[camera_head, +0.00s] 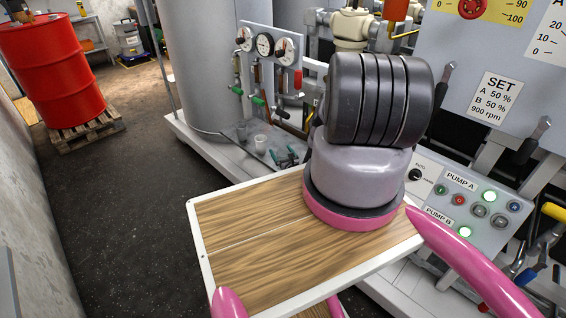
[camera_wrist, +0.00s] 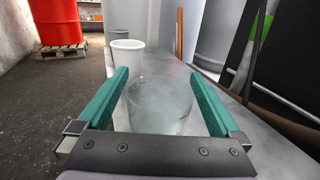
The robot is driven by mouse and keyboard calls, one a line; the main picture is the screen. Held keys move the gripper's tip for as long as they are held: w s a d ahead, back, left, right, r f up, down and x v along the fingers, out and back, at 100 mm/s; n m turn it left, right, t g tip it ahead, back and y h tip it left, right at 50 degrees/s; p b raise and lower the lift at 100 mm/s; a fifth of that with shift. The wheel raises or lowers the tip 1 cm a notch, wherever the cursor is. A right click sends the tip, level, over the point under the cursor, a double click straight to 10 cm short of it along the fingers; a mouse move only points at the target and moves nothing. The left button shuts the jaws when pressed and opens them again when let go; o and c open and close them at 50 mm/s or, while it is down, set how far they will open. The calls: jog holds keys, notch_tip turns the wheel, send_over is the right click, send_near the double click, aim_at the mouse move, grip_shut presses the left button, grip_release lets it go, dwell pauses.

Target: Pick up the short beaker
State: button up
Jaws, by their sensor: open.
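A short clear glass beaker (camera_wrist: 160,108) stands upright on a grey metal surface in the wrist view. My gripper (camera_wrist: 158,76) is open, with one teal finger on each side of the beaker. The beaker is between the fingers, and they do not look closed on it. Its lower part is hidden behind the dark gripper bar. In the head view my gripper (camera_head: 285,157) shows small, low over the grey ledge beside the big tank, partly behind my arm. The clear beaker is hard to make out there.
A white cup (camera_wrist: 127,56) stands just behind the beaker; a small pale cup (camera_head: 260,143) shows on the ledge in the head view. Gauges (camera_head: 265,45) and coloured valves rise behind. A red drum (camera_head: 55,70) stands on a pallet at left. Dark floor between is clear.

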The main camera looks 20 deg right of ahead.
jog(key=shift+w, duration=0.35)
jog(key=c, duration=1.3)
